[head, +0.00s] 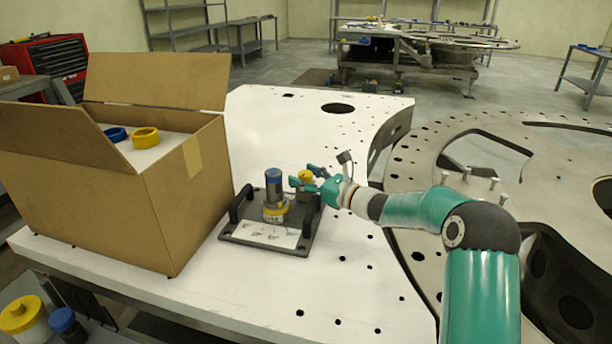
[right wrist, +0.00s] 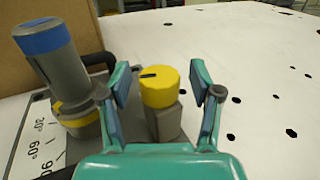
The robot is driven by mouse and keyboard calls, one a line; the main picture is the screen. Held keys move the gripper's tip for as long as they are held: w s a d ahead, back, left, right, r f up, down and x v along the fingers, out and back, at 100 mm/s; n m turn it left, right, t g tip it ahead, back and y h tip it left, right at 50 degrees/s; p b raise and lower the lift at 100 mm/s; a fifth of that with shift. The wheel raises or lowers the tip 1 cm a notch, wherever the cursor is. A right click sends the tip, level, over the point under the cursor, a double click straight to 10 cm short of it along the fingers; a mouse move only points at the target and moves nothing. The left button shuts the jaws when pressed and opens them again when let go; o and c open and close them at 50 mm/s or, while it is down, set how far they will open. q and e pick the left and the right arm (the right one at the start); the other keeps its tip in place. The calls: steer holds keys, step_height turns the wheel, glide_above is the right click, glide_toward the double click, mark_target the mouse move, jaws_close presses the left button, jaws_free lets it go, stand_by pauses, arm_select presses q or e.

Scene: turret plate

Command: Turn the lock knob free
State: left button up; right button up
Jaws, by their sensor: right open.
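The lock knob is a yellow round cap with a dark mark on top; it shows in the right wrist view (right wrist: 159,86) and small in the head view (head: 305,175). It sits on a grey post on a dark base plate (head: 240,233). My right gripper (head: 314,181) is open, with one finger on each side of the yellow knob. In the right wrist view (right wrist: 165,92) gaps show between both fingers and the knob. A grey cylinder with a blue top and yellow ring (head: 274,192) stands upright left of the knob. My left gripper is not in view.
The base plate has black handles and a white printed scale (right wrist: 30,140). An open cardboard box (head: 110,190) with blue and yellow rings stands at the left. The white table (head: 340,270) is clear in front. A large perforated metal plate (head: 400,170) lies at the right.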

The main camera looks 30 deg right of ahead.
steer(key=c, duration=1.2)
steer(key=shift+o, duration=0.2)
steer(key=shift+r+y+p, duration=0.2)
steer(key=shift+y+p, duration=0.1)
steer(key=shift+p, duration=0.05)
steer(key=shift+d+r+n+g+y+p, duration=0.15)
steer(key=shift+n+g+y+p, duration=0.25)
steer(key=shift+n+y+p, duration=0.6)
steer(key=shift+f+n+g+y+p, duration=0.2)
steer(key=shift+n+g+y+p, duration=0.4)
steer(key=shift+y, duration=0.4)
steer(key=o, duration=1.2)
steer(key=shift+f, duration=0.1)
steer(key=shift+c, duration=0.2)
